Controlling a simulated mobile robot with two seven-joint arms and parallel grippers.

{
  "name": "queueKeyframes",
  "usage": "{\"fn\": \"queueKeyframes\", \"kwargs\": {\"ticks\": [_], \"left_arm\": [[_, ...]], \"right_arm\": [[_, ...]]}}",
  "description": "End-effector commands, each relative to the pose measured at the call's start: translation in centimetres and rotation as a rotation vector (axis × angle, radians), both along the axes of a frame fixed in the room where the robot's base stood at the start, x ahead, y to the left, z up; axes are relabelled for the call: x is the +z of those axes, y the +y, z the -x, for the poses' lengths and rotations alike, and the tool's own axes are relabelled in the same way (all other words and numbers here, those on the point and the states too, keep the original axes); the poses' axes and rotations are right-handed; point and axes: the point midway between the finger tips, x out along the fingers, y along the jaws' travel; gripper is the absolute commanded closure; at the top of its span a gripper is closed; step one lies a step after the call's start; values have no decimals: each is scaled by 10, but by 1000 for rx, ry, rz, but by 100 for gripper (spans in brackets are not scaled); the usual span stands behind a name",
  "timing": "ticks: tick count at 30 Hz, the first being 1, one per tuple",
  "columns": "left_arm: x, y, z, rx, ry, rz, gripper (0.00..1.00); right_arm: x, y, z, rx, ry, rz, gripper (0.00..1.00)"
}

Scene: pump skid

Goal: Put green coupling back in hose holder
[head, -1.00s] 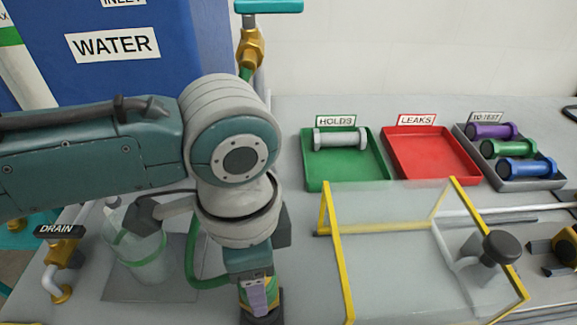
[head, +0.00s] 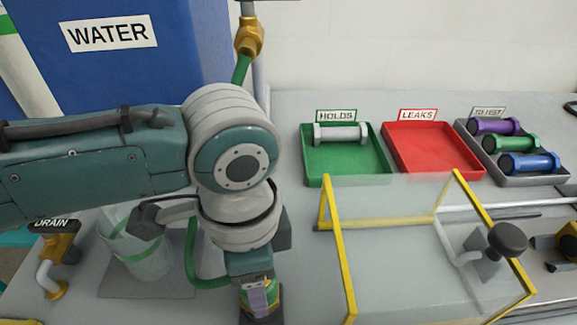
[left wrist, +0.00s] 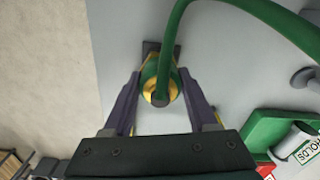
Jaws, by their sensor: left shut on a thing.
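My left gripper (head: 258,298) is near the bottom of the head view, pointing down, with its purple fingers shut on the green coupling (left wrist: 150,76). In the left wrist view the fingers (left wrist: 160,86) stand either side of the coupling, which has yellow parts. The green hose (left wrist: 171,50) runs from the coupling up and to the right. A dark block, seemingly the hose holder (head: 270,320), shows right beneath the fingers; a dark piece also shows behind the coupling in the left wrist view. I cannot tell whether the coupling is seated in it. My right gripper is out of view.
A clear guard with yellow edges (head: 336,255) stands right of my left gripper. A beaker (head: 140,255) stands left. Behind are a green tray (head: 365,165) with a grey piece, an empty red tray (head: 430,150) and a grey tray (head: 530,180) with three coloured pieces.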

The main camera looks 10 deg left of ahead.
Motion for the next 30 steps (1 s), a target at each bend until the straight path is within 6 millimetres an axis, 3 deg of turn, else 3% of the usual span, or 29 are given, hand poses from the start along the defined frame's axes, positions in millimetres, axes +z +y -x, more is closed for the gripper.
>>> {"fn": "queueKeyframes", "kwargs": {"ticks": [13, 14, 23, 30], "left_arm": [[-5, 0, 0, 0, 0, 0, 100], [-5, 0, 0, 0, 0, 0, 41], [-5, 0, 0, 0, 0, 0, 7], [-5, 0, 0, 0, 0, -1, 7]], "right_arm": [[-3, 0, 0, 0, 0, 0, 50], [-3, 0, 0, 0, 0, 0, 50], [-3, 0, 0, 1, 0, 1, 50], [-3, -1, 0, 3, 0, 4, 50]]}}
